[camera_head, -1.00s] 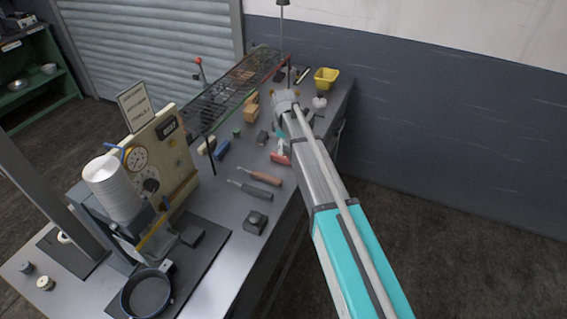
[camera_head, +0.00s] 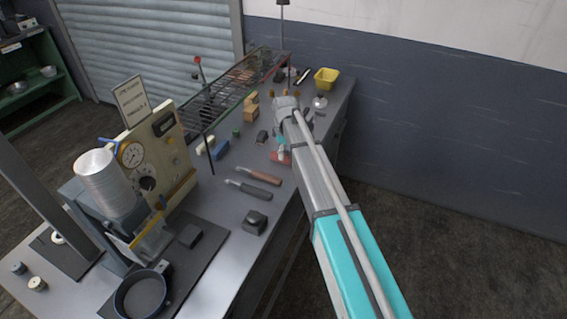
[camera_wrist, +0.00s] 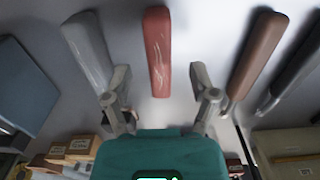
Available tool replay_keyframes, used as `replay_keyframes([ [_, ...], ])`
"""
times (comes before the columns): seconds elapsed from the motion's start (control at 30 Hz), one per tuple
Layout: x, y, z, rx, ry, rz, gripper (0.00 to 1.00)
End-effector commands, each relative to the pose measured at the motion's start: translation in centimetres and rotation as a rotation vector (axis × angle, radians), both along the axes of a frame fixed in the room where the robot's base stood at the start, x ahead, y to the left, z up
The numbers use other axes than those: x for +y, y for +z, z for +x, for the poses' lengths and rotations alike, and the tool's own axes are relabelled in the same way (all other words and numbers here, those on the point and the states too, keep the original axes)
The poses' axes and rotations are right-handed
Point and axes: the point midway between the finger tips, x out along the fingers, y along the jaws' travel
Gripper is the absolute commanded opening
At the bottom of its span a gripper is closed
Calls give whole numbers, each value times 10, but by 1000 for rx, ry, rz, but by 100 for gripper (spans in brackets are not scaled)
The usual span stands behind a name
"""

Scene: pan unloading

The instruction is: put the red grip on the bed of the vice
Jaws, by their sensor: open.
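The red grip (camera_wrist: 157,50) lies on the grey bench in the wrist view, long and rounded with pale scratches, its end pointing toward my gripper. My gripper (camera_wrist: 159,74) is open and empty, with one finger to each side of the red grip and a gap on both sides. I cannot tell how high above it the fingertips are. In the head view a part of the red grip (camera_head: 280,158) shows beside my arm; the rest is hidden. I cannot make out the vice for certain in either view.
A pale grey grip (camera_wrist: 86,45) lies left of the red one and a brown grip (camera_wrist: 254,58) right of it, close to the fingers. A wire rack (camera_head: 225,95), wooden blocks (camera_head: 251,110) and a yellow bin (camera_head: 326,78) stand farther along the bench.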

Motion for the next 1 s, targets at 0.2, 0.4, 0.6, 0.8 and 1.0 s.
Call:
replay_keyframes([
  [0.2,0,-19,0,0,0,0,74],
  [0.4,0,-23,0,0,0,0,74],
  [0.6,0,-23,0,0,0,0,74],
  [0.8,0,-23,0,0,0,0,74],
  [1.0,0,-23,0,0,1,0,72],
])
